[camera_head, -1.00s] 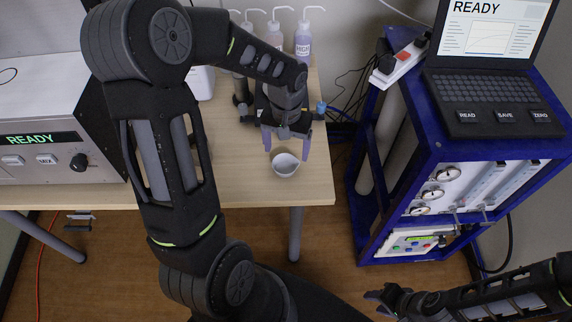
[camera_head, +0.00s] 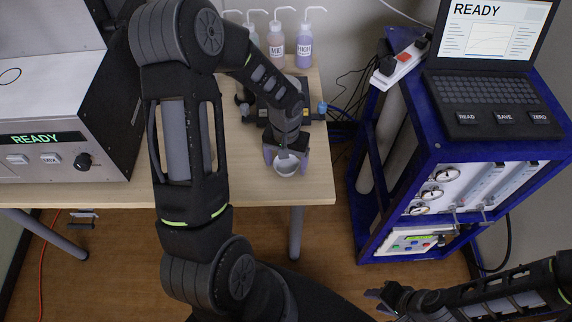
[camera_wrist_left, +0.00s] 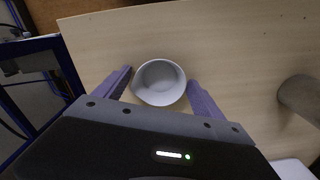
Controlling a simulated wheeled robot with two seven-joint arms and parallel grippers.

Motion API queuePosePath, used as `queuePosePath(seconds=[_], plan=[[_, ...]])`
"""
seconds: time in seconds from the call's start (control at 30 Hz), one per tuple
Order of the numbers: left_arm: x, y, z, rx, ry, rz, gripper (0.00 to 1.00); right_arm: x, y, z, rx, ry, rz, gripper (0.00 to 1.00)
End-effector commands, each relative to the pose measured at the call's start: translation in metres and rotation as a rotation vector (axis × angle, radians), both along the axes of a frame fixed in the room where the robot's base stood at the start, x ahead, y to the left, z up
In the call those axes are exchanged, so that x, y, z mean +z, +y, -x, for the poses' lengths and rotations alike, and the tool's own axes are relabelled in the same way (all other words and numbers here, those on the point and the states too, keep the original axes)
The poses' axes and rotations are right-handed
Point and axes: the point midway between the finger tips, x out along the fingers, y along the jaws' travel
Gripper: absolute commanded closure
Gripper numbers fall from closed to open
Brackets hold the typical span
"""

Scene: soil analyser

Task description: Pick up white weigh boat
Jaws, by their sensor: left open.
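The white weigh boat (camera_head: 286,166) is a small round cup on the light wooden table, near its front right corner. In the left wrist view, the weigh boat (camera_wrist_left: 159,82) lies between the two purple fingers of my left gripper (camera_wrist_left: 160,88), with a gap on each side. In the head view, my left gripper (camera_head: 286,156) is right over the boat, which it partly covers. The left gripper is open and empty. My right gripper (camera_head: 378,298) is at the lower right, far from the boat; its fingers are too small to tell apart.
Several bottles, among them one with purple liquid (camera_head: 304,42), stand at the table's back. A grey machine with a READY display (camera_head: 42,140) is at left. A blue cart (camera_head: 440,150) carries a laptop (camera_head: 490,85) at right. The table (camera_head: 235,185) is clear left of the boat.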

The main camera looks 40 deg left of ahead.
Motion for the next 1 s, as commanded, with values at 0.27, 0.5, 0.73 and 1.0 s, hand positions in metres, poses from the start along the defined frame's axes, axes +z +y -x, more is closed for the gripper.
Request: queuePosePath(seconds=[0.27,0.5,0.73,1.0], plan=[[0.0,0.0002,-0.0002,0.0,-0.001,0.0,0.2,-0.0004,0.0,0.0002,0.0,0.0,0.0,0.64],[0.0001,0.0002,-0.0002,0.0,0.0,0.0,0.2,-0.0003,-0.0001,0.0002,0.0,0.0,0.0,0.64],[0.0002,0.0001,-0.0001,0.0,0.0,0.0,0.35,-0.0002,0.0,0.0002,0.0,0.0,0.0,0.64],[0.0002,0.0,-0.0001,0.0,0.0,0.0,0.57,-0.0002,0.0,0.0002,0.0,0.0,0.0,0.64]])
